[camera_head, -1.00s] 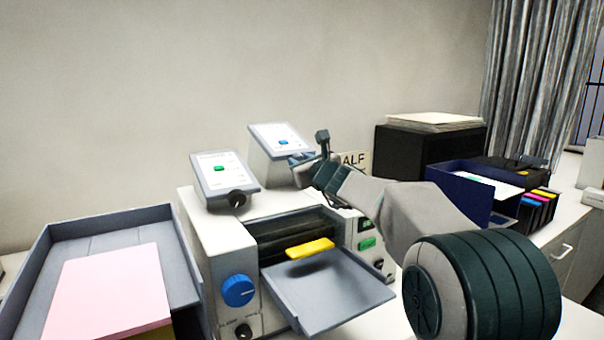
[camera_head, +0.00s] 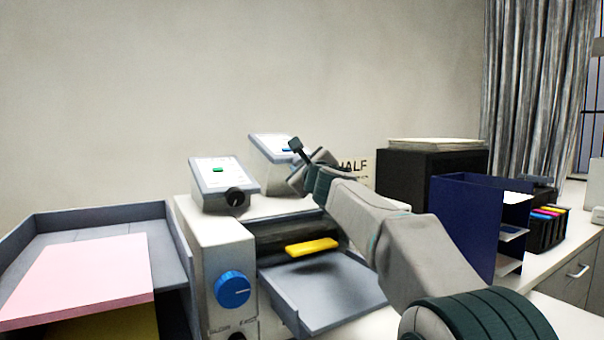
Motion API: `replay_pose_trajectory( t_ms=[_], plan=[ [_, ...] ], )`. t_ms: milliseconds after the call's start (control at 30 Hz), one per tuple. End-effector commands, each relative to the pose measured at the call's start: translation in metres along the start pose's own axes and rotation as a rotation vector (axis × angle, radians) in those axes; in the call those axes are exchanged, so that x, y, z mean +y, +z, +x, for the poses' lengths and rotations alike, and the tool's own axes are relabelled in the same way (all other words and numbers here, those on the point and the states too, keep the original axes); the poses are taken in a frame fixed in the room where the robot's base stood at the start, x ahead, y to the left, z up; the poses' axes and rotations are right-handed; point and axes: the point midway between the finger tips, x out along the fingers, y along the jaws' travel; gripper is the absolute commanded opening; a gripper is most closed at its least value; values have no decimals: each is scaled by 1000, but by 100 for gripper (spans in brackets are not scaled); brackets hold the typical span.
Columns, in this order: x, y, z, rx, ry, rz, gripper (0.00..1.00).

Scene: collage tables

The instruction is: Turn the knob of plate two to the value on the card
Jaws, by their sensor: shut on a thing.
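Two tilted plates stand on top of a white machine (camera_head: 222,250). The left plate (camera_head: 222,180) has a green mark and a black knob (camera_head: 236,198) at its lower right corner. The right plate (camera_head: 265,145) stands farther back, with a blue mark. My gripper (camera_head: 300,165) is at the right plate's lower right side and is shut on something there. The knob at that place is hidden behind my gripper. A card (camera_head: 358,166) with "HALF" on it stands behind my arm, partly covered.
A blue dial (camera_head: 232,289) is on the machine's front. A grey tray (camera_head: 330,288) juts out below a yellow bar (camera_head: 312,247). Pink paper (camera_head: 80,270) lies in a grey bin at left. A black box (camera_head: 430,175) and a blue holder (camera_head: 468,225) stand at right.

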Motion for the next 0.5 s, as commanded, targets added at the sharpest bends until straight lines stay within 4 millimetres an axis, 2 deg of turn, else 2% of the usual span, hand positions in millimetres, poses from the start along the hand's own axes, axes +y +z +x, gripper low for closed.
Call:
replay_pose_trajectory(
  t_ms=[467, 500],
  plan=[
    [0, 0, 0, 0, -4, -14, 4],
    [0, 0, 0, 0, -4, -14, 35]
  ],
)
